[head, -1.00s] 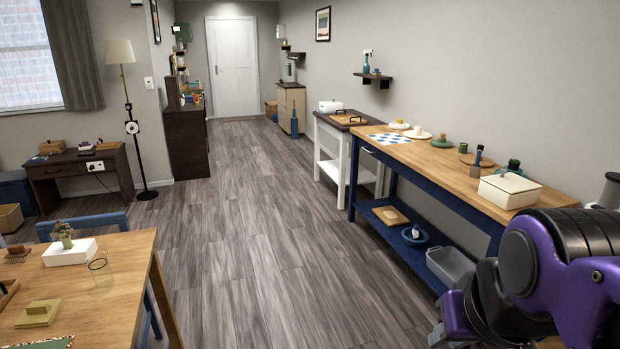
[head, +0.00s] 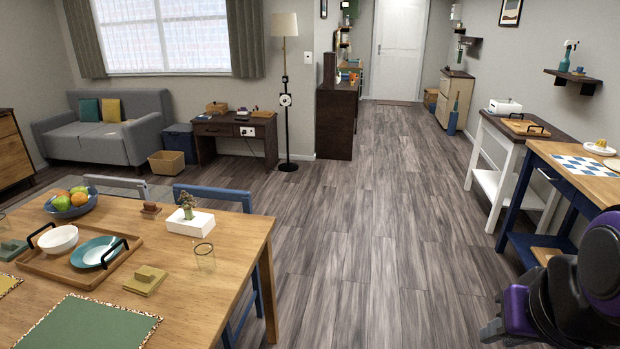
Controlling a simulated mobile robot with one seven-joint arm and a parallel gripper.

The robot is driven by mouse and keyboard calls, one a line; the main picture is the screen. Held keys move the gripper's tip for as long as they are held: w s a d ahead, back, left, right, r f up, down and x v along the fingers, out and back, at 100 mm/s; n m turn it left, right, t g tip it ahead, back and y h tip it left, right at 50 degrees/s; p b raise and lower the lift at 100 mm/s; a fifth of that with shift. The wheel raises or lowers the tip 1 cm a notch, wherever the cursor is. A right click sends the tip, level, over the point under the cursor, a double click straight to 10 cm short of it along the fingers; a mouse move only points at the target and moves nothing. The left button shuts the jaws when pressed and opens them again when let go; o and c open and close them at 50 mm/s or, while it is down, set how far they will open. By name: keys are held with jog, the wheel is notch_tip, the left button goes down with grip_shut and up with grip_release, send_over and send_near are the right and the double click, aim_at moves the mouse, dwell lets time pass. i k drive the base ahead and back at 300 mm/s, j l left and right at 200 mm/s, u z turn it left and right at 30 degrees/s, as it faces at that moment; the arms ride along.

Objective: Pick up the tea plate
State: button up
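A teal plate (head: 91,250) lies in a wooden tray (head: 58,275) with black handles on the dining table, at the lower left of the head view. A white bowl (head: 58,239) sits beside it in the tray. A small white plate or dish (head: 599,149) is on the blue-legged table at the right edge. I cannot tell which of these is the tea plate. My purple and black arm is at the lower right, far from the tray. Part of my gripper (head: 494,328) seems to show there, but its fingertips are not clear.
The dining table (head: 215,259) also holds a fruit bowl (head: 72,208), a white planter (head: 190,223), a clear glass (head: 205,257) and a green placemat (head: 88,326). Chairs stand behind it. The wood floor (head: 390,220) between the dining table and the right-hand tables is clear.

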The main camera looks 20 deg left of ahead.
aim_at(88, 254)
jog(key=i+u, duration=0.35)
jog(key=i+l+u, duration=0.2)
jog(key=i+u, duration=0.2)
jog(key=i, duration=0.2)
jog(key=i+u, duration=0.15)
jog(key=u, duration=0.25)
jog(key=i+l+u, duration=0.1)
jog(key=u, duration=0.3)
jog(key=i+l+u, duration=0.1)
jog(key=u, duration=0.25)
jog(key=i+l, duration=0.05)
jog(key=i, duration=0.05)
